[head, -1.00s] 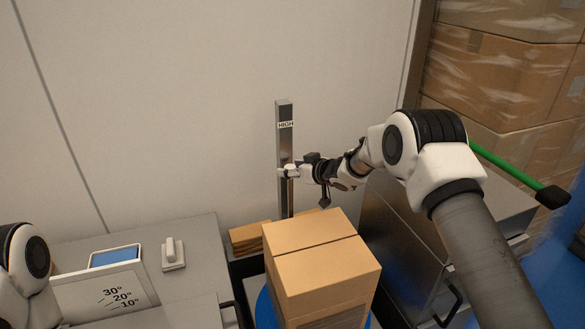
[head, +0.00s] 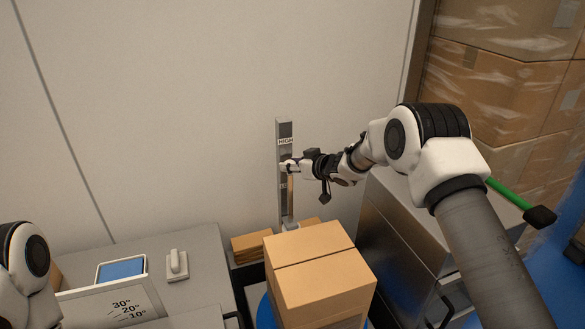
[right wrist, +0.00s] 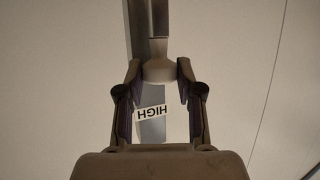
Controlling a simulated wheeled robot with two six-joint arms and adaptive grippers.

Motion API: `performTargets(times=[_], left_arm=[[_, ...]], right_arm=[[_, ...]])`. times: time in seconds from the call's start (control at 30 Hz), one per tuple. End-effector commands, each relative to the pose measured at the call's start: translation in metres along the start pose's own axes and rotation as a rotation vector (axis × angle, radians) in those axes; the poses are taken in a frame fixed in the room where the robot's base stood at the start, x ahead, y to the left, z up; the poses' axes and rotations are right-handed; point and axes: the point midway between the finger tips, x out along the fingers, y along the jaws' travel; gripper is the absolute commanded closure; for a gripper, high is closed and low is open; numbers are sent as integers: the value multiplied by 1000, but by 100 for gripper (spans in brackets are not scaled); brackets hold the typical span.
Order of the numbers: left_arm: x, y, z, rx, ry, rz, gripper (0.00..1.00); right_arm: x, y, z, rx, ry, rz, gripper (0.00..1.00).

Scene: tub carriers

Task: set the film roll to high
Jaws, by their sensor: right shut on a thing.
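A tall metal post (head: 284,130) stands against the wall with a HIGH label (head: 286,142) near its top. My right gripper (head: 287,167) is at the post, a little below that label. In the right wrist view, upside down, its fingers are closed about a pale round piece of the film roll (right wrist: 158,70), with the HIGH label (right wrist: 152,111) close by. The rest of the film roll is narrow and partly hidden; a tan strip shows below the gripper in the head view. My left arm shows at the left edge, but its gripper is out of view.
A cardboard box (head: 318,265) stands in front of the post, with flat cardboard pieces (head: 252,245) behind it. A grey bench (head: 200,270) with a tablet (head: 121,269) and a switch (head: 176,265) is at left. A metal cabinet (head: 400,240) and wrapped boxes (head: 500,80) are at right.

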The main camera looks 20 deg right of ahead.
Motion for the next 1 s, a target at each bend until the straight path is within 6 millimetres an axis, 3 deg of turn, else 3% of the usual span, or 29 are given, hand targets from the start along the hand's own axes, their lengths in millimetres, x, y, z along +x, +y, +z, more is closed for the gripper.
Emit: performTargets(times=[0.03, 0.3, 0.77, 0.8, 0.87, 1.0], left_arm=[[-24, 0, 0, 0, 0, 0, 59], [-68, 0, 0, 0, 0, 0, 59], [-73, 0, 0, 0, 0, 0, 59], [-73, 0, 0, 0, 0, 0, 59], [-73, 0, 0, 0, 0, 0, 59], [-73, 0, 0, 0, 0, 0, 59]], right_arm=[[-10, 1, -29, -2, 10, 1, 100], [-31, 1, -78, -1, 10, 1, 100], [-34, 2, -87, -2, 13, 2, 100], [-34, 2, -87, -2, 14, 2, 61], [-34, 2, -87, -2, 13, 2, 40], [-34, 1, -84, -1, 9, 1, 40]])
